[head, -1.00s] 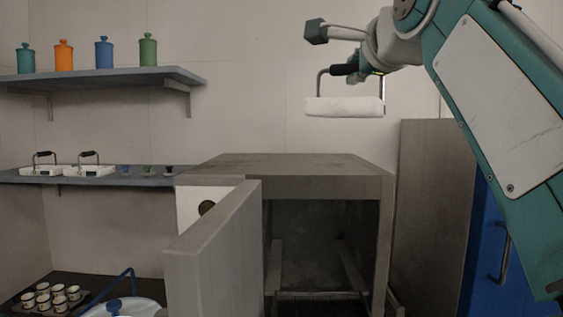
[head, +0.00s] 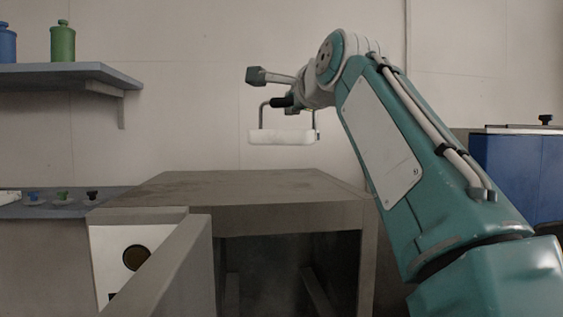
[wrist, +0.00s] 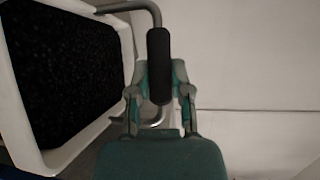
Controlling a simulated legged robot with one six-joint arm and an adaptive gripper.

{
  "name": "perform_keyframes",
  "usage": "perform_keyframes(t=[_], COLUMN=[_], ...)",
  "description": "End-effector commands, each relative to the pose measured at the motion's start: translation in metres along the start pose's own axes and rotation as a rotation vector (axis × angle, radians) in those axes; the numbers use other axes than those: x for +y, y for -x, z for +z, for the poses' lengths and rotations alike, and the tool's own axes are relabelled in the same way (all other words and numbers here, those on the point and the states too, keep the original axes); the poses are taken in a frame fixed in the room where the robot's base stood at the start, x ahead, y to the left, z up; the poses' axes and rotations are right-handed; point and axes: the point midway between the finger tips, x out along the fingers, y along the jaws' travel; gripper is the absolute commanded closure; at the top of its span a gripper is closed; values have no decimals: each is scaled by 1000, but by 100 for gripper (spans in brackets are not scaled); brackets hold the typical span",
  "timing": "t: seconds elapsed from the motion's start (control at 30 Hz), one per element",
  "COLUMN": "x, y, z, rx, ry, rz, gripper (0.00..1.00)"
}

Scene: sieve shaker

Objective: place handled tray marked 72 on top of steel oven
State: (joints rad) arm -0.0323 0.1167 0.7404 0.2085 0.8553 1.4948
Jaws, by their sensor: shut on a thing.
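A white handled tray (head: 282,137) hangs level from its bent metal handle in the head view, above the steel oven's top. My gripper (head: 291,102) is shut on the black grip of that handle. In the wrist view my gripper (wrist: 160,95) has its fingers on either side of the black grip, and the tray (wrist: 128,75) shows dark contents inside its white rim. I cannot read any mark on the tray. The steel oven (head: 240,188) stands below with a bare top and its front door open. A clear gap separates tray and oven top.
A wall shelf (head: 65,72) with blue and green jars is at upper left. A lower shelf (head: 60,207) with small knobbed items is left of the oven. The open oven door (head: 175,270) juts forward. A blue cabinet (head: 515,175) stands at right.

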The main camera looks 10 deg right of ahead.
Motion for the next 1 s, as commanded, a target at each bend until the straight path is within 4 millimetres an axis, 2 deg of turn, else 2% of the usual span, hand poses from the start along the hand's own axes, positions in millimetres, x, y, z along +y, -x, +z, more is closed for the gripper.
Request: perform_keyframes(t=[0.23,0.5,0.8,1.0], x=[11,41,64,84], y=[-38,-67,-90,-90], z=[-14,-26,-34,-35], rx=[0,1,1,-1], ry=[0,-1,-2,-1], rz=[-1,0,-1,-3], gripper=[100,100,100,100])
